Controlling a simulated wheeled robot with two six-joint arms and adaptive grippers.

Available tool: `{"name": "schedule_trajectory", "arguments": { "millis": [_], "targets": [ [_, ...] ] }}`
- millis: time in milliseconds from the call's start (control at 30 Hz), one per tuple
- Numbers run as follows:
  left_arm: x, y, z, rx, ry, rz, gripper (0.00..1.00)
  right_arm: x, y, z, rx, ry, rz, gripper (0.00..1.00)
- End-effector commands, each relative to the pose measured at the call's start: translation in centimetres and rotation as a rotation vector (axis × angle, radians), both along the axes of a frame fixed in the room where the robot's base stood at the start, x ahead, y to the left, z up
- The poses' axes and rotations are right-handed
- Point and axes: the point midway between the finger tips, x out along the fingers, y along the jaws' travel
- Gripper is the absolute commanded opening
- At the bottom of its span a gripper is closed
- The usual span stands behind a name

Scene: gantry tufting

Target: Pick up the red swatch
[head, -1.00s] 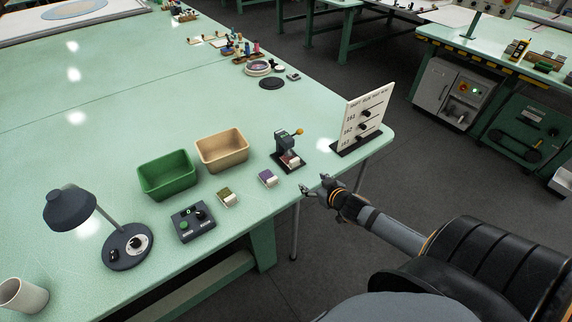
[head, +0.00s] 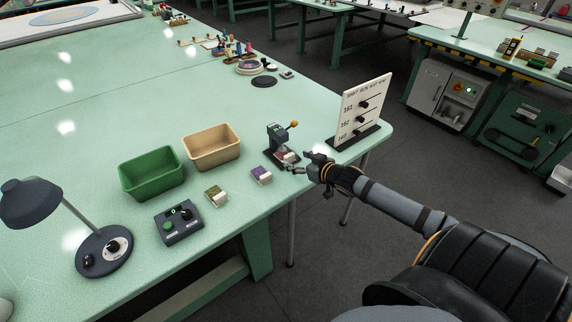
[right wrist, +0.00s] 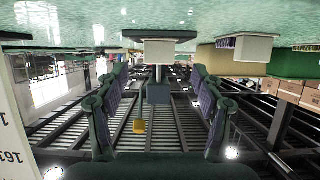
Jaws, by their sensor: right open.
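The red swatch (head: 288,156), a small pale block with a reddish top, sits at the foot of a dark press-like device (head: 276,140) with an orange knob, near the table's right edge. My right gripper (head: 303,163) is open and just to the right of the swatch, its fingers pointing at it. In the right wrist view, which is upside down, a pale block (right wrist: 158,50), seemingly this swatch, is between and beyond the open fingers (right wrist: 160,92); its red face is hidden there. My left gripper is not in view.
A purple swatch (head: 261,176) and an olive swatch (head: 216,197) lie to the left. Behind them stand a tan bin (head: 212,152) and a green bin (head: 153,176). A white numbered board (head: 361,112) stands right of the device. A control box (head: 179,224) and lamp (head: 103,250) are at left.

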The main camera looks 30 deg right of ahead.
Motion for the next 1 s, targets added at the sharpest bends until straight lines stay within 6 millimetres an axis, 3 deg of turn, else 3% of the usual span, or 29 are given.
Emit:
{"name": "schedule_trajectory", "arguments": {
  "millis": [133, 367, 500, 767, 1000],
  "targets": [
    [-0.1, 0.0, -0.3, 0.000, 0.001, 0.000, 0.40, 0.2, 0.0, -0.1, -0.001, 0.000, 0.000, 0.68],
    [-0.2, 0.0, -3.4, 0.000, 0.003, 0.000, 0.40, 3.0, 0.2, -2.0, 0.007, -0.003, -0.002, 0.68],
    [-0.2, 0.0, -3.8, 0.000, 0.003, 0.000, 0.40, 4.5, 0.2, -2.3, 0.003, -0.002, -0.002, 0.68],
    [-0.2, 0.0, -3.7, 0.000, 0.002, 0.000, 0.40, 4.7, 0.3, -2.3, -0.001, 0.001, 0.000, 0.68],
    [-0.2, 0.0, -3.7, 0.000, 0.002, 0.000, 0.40, 4.7, 0.3, -2.3, -0.001, 0.001, 0.000, 0.35]
  ]
}}
